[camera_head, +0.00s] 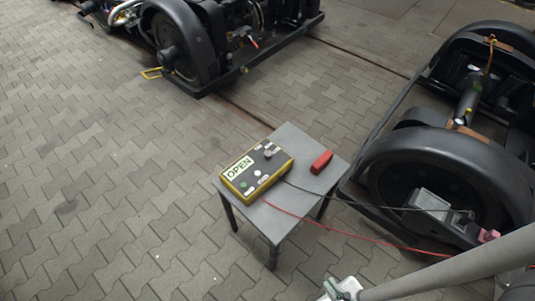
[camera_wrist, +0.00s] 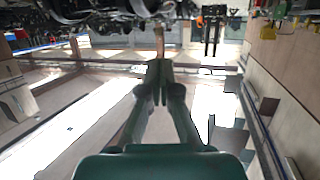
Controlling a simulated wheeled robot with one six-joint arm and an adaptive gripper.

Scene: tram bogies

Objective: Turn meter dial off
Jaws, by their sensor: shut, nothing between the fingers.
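The meter (camera_head: 255,176) is a yellow-edged box with a dark top, lying on a small grey table. Its display reads OPEN. A small light-coloured dial (camera_head: 268,151) sits on its top near the far edge; which mark it points to is too small to tell. My gripper (camera_wrist: 158,68) shows in the wrist view, its dark green fingers together with nothing between them. The meter and its dial do not show clearly in the wrist view.
A red block-like item (camera_head: 321,162) lies on the table (camera_head: 300,200) right of the meter. Black and red cables run right from the meter toward a black bogie (camera_head: 430,165). Another bogie (camera_head: 190,45) stands at the back. Paved floor on the left is clear.

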